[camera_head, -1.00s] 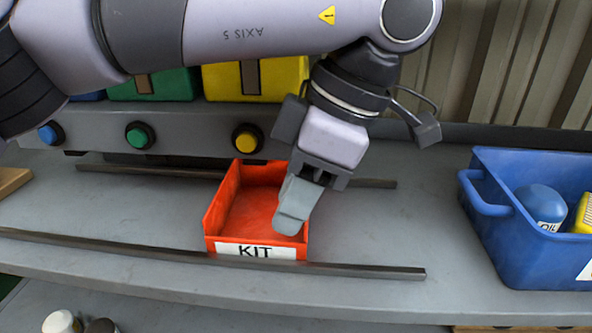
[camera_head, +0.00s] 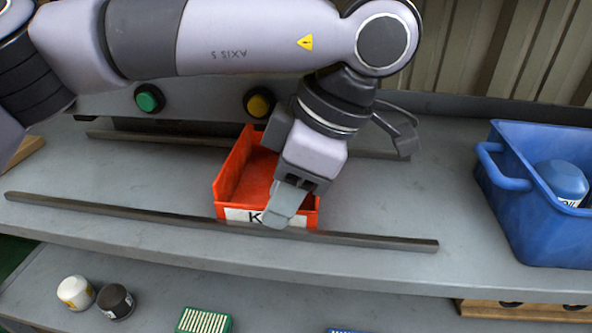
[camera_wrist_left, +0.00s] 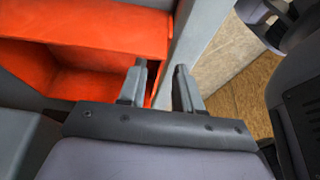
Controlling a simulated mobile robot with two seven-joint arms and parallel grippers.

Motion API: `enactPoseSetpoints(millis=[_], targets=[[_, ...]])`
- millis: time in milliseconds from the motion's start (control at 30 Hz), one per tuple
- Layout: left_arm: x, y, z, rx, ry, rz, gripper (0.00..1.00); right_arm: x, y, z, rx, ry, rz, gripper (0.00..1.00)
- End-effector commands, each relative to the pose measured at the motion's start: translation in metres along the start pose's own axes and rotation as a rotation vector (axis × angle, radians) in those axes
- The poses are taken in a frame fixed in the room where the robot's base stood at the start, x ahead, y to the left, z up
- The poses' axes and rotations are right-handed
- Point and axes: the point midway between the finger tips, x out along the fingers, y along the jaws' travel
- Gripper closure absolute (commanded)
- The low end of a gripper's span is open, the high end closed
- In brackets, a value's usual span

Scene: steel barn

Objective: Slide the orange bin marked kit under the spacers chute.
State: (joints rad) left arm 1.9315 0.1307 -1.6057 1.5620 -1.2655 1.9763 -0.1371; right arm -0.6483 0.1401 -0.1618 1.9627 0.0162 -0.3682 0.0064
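The orange bin (camera_head: 232,172) with a white KIT label (camera_head: 241,215) stands upright between two dark rails on the bench, in front of the yellow button. My left gripper (camera_head: 286,206) points down at the bin's front right corner and hides the label's right part. In the left wrist view its fingers (camera_wrist_left: 160,88) are apart, with the orange bin (camera_wrist_left: 100,30) mostly to their left and a strip of orange between them. Whether they touch the bin wall is unclear. The spacers chute cannot be identified; no chute label shows. My right gripper is not in view.
The front rail (camera_head: 130,211) and back rail (camera_head: 170,141) run along the bench. A green button (camera_head: 149,98) and a yellow button (camera_head: 258,103) sit behind. A blue crate (camera_head: 500,200) stands at right. The bench left of the bin is clear between the rails.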

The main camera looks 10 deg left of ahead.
Motion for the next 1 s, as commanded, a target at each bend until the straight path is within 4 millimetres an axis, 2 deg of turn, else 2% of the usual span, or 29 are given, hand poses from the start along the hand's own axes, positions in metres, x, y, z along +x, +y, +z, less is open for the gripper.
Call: enactPoseSetpoints(millis=[133, 433, 467, 533, 567, 1000], targets=[[0.01, -0.0002, -0.0004, 0.0, 0.001, 0.0, 0.66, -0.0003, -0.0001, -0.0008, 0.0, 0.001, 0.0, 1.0], [0.0119, -0.0001, -0.0001, 0.0, 0.0, 0.0, 0.66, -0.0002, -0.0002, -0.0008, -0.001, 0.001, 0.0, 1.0], [0.0119, -0.0002, -0.0001, 0.0, 0.0, 0.0, 0.72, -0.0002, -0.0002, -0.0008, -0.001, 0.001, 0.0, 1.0], [0.0118, -0.0001, -0.0001, 0.0, 0.0, 0.0, 0.95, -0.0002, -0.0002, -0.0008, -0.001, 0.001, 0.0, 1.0], [0.0118, -0.0001, -0.0001, 0.0, 0.0, 0.0, 1.0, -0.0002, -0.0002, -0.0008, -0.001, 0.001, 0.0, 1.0], [0.0113, -0.0009, 0.0004, 0.001, 0.001, 0.001, 1.0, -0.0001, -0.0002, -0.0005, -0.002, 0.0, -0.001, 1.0]])
